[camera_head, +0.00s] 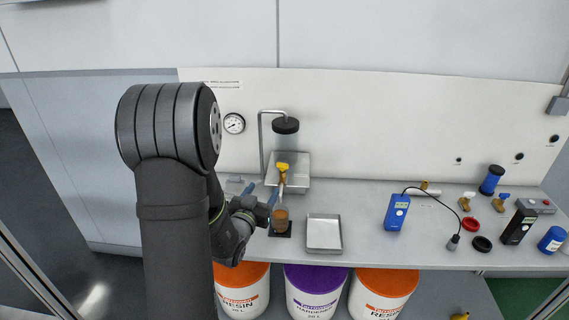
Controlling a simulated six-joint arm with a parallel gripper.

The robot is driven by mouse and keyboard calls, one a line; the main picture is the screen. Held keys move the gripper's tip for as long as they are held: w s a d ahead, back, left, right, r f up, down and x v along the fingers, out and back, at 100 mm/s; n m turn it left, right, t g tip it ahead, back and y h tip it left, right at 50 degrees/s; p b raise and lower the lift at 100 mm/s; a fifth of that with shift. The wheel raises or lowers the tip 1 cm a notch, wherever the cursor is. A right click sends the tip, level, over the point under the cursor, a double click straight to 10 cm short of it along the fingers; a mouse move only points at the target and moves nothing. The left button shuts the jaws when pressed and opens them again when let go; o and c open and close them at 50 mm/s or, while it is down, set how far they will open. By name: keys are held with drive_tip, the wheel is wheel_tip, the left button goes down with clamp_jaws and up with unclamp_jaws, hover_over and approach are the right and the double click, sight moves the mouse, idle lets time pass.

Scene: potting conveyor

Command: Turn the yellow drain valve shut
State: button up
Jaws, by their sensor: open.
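The yellow drain valve (282,167) sits at the front of a steel tank (300,160) on the bench, with a pale spout below it. My gripper (261,186) is open, its two blue-tipped fingers just left of and below the valve. The fingers look apart from the yellow handle, but the depth between them is hard to judge. A brown-filled cup (281,219) stands below the spout on a dark pad. My arm covers the left part of the bench.
An empty metal tray (324,234) lies right of the cup. A blue meter (397,211) with a cabled probe, small brass valves (465,201) and a dark handheld device (517,226) lie farther right. Resin and hardener buckets (316,291) stand below the bench's front edge.

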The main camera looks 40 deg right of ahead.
sight(282, 166)
drive_tip(key=x, duration=1.1)
drive_tip(key=s+x, duration=0.1)
drive_tip(key=x, duration=0.5)
drive_tip(key=shift+d, duration=0.25)
drive_tip(key=shift+c, duration=0.5)
